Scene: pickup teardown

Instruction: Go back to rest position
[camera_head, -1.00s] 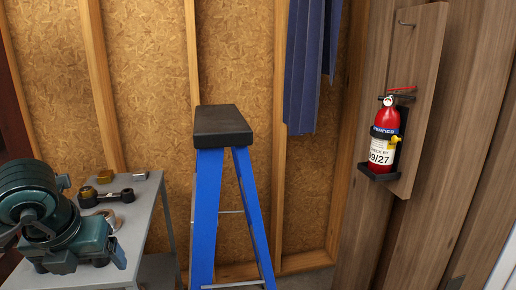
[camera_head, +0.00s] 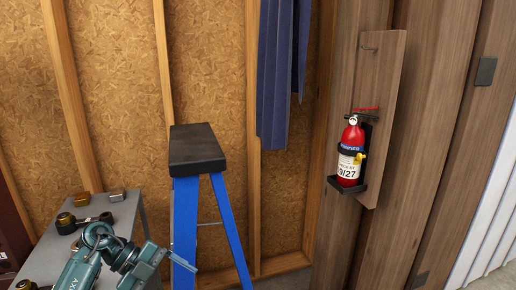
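My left arm, teal and grey, comes in at the bottom left of the head view. Its gripper (camera_head: 168,256) is in front of the lower part of the blue stepladder (camera_head: 186,225) in the picture. I see nothing held in it. The fingers are small and angled, so I cannot tell whether they are open or shut, or whether they touch the ladder. My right arm and gripper are not in view.
A grey table (camera_head: 45,254) with small metal parts stands at the left, partly hidden by my arm. A red fire extinguisher (camera_head: 351,155) hangs on a wooden board (camera_head: 385,110) at the right. Blue cloth (camera_head: 274,90) hangs on the back wall. Floor shows right of the ladder.

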